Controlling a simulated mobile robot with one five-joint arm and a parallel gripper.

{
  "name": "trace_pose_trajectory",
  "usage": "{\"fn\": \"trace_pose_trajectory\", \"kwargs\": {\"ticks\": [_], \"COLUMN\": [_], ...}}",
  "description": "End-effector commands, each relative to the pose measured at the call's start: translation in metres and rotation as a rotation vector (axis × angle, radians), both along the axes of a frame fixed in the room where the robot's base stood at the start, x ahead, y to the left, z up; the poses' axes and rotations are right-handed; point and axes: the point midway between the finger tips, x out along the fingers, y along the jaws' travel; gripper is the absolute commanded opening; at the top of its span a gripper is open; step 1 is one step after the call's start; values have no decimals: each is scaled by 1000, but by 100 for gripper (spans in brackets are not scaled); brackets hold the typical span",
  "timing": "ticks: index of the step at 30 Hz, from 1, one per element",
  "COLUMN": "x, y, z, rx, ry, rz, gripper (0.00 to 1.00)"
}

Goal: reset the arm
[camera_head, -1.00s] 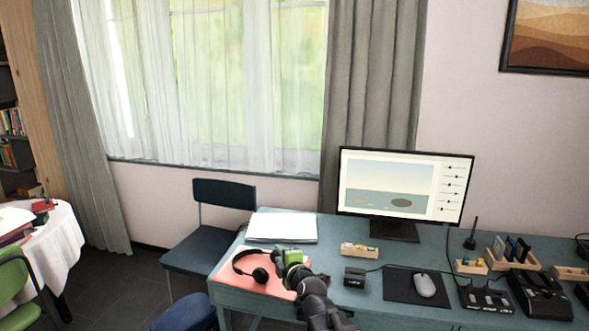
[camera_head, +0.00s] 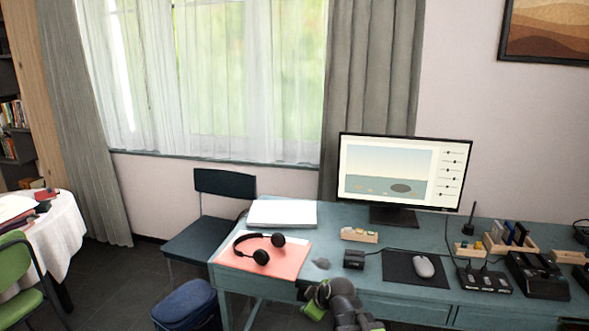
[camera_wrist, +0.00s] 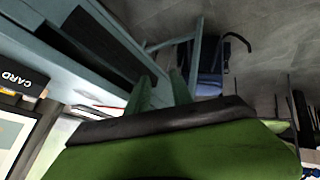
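My gripper (camera_head: 316,303) shows green at the bottom of the head view, by the front edge of the teal desk (camera_head: 390,310). My dark arm is beside it on the right. In the wrist view two green fingers (camera_wrist: 161,90) stand apart with a gap between them, and nothing is seen held. Black headphones (camera_head: 261,256) lie on a pink mat (camera_head: 290,265) on the desk's left end, beyond the gripper and apart from it.
A dark chair (camera_head: 205,240) stands left of the desk, with a blue bag (camera_head: 188,306) on the floor before it. White papers (camera_head: 282,213), a small grey object (camera_head: 321,263), a black box (camera_head: 354,259), a mouse (camera_head: 424,266) and a monitor (camera_head: 402,175) are on the desk.

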Motion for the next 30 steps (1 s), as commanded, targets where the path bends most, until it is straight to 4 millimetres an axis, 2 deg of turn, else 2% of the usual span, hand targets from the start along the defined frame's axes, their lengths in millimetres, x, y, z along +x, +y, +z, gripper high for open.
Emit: {"fn": "trace_pose_trajectory", "kwargs": {"ticks": [1, 6, 12, 17, 18, 26, 30], "x": [-13, -60, -111, -149, -148, -147, -147], "y": [-14, -58, -101, -127, -125, -123, -123], "z": [-23, -67, -96, -110, -89, -32, 7], "rx": [21, 72, 76, 54, 55, 57, 58], "ry": [88, 372, 599, 729, 728, 725, 723], "rz": [-78, -387, -734, -1005, -1002, -994, -993], "gripper": [27, 27, 27, 27, 27, 27, 27]}}
